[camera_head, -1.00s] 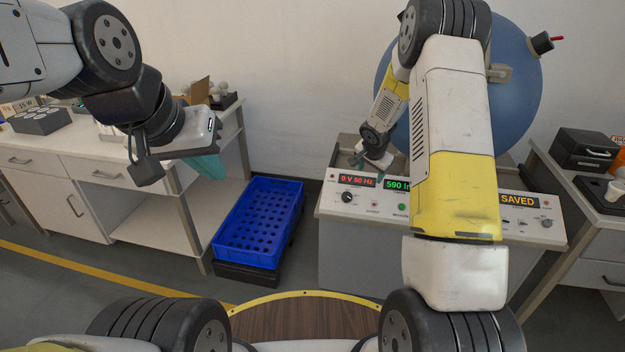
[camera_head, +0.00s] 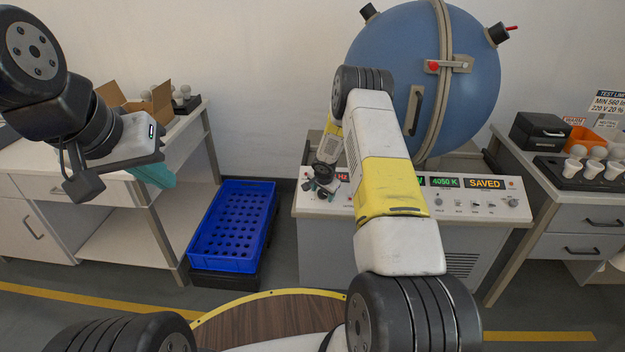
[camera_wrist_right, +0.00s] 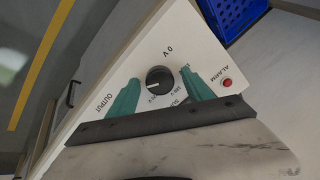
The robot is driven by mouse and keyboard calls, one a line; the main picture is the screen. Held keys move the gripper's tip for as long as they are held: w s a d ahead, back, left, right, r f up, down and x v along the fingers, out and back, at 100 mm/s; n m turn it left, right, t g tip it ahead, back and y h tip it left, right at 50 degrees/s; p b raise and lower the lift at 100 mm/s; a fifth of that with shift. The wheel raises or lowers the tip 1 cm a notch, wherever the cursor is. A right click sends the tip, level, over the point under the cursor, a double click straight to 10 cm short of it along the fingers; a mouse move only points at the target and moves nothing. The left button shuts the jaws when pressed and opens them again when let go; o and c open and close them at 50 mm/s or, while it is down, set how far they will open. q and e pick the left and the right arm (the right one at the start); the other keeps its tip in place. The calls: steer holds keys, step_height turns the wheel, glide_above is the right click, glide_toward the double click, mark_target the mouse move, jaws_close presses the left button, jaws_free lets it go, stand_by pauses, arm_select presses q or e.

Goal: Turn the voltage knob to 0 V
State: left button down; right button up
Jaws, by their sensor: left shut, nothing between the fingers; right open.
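The voltage knob (camera_wrist_right: 159,79) is a round black dial on the white panel in the right wrist view, with "0 V" printed beside it and other volt marks partly covered. My right gripper (camera_wrist_right: 159,74) is open, its teal fingers on either side of the knob; I cannot tell whether they touch it. The knob's pointer setting is hard to read. In the head view my right gripper (camera_head: 322,186) is at the left end of the control panel (camera_head: 400,210) and hides the knob. My left gripper (camera_head: 155,174) is shut and empty, in front of the left bench.
A blue crate (camera_head: 228,245) stands on the floor left of the console. A large blue sphere (camera_head: 385,60) rises behind the panel. A red alarm lamp (camera_wrist_right: 227,83) is beside one finger. The red display (camera_head: 342,177) is mostly hidden; another reads "SAVED".

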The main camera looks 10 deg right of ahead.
jaws_close()
steer(key=shift+n, duration=0.3)
